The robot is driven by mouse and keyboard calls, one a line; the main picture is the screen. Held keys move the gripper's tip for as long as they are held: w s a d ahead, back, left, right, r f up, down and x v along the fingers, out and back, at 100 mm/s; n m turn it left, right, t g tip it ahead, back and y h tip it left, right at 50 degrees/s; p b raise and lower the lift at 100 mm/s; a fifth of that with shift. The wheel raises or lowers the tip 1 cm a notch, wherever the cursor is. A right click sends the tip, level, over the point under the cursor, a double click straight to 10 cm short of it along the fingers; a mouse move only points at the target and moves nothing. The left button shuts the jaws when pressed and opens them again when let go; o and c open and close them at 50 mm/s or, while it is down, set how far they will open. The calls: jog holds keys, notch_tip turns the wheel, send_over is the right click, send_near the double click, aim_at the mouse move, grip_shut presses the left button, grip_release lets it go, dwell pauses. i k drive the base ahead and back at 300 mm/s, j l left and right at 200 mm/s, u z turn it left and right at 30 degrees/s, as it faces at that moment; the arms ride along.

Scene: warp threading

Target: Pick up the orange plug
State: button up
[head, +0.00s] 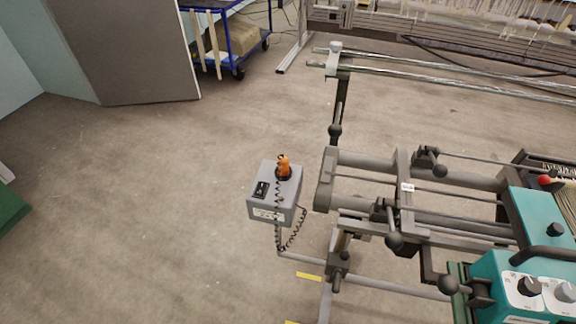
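The orange plug (284,167) stands upright on top of a grey control box (264,207), near the box's back right corner. A dark ring shows around its base. A dark coiled cord (297,228) hangs down the front and right side of the box. My gripper is not in this view.
A grey metal frame with bars and dark clamp handles (394,238) stands just right of the box. A teal machine (540,220) is at the far right. A blue cart (238,40) and a grey panel (125,50) are at the back. The floor left of the box is clear.

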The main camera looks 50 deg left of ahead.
aim_at(284, 170)
jog(key=i+l+u, duration=0.1)
jog(key=u, duration=0.25)
jog(key=l+u, duration=0.2)
jog(key=u, duration=0.15)
jog(key=i+l+u, duration=0.1)
jog(key=u, duration=0.25)
jog(key=l, duration=0.1)
